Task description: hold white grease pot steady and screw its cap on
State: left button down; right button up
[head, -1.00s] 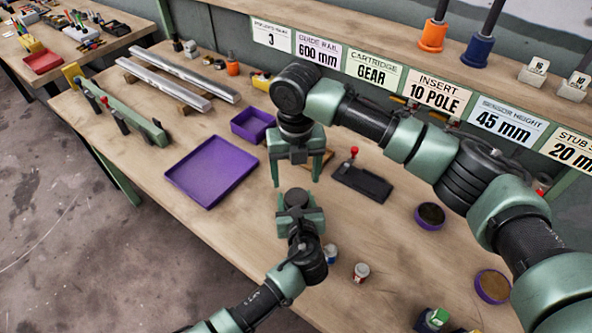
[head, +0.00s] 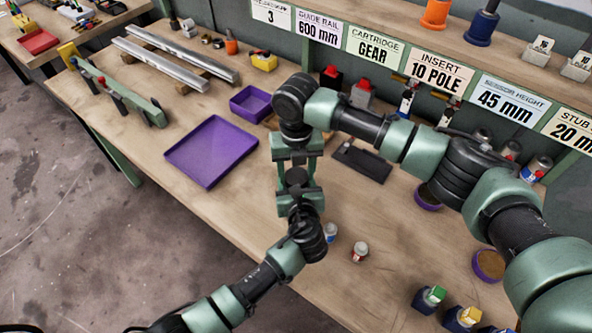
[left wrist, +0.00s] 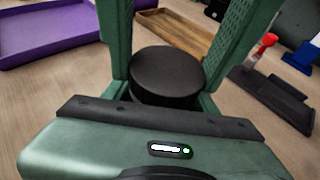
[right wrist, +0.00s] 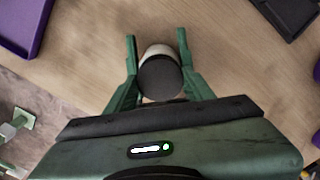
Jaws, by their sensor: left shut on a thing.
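The black round cap (left wrist: 168,75) shows large between green fingers in the left wrist view. In the right wrist view the cap (right wrist: 160,80) lies over the white pot (right wrist: 158,50), whose pale body shows beyond it. I cannot tell how far the cap is threaded. My left gripper (head: 299,206) is low in front and shut on the pot; its fingers mostly hide the pot in the head view. My right gripper (head: 298,188) points down from above, its open fingers straddling the cap, close to its sides.
A purple tray (head: 211,152) lies to the left, with a smaller purple bin (head: 251,103) behind it. A dark stand (head: 362,163) is right of the grippers. Small jars (head: 360,251) stand in front right. Bare table lies between the large tray and the grippers.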

jog(key=c, duration=0.5)
jog(key=m, duration=0.3)
jog(key=shift+a, duration=0.15)
jog(key=m, duration=0.3)
jog(key=shift+m, duration=0.3)
jog(key=o, duration=1.5)
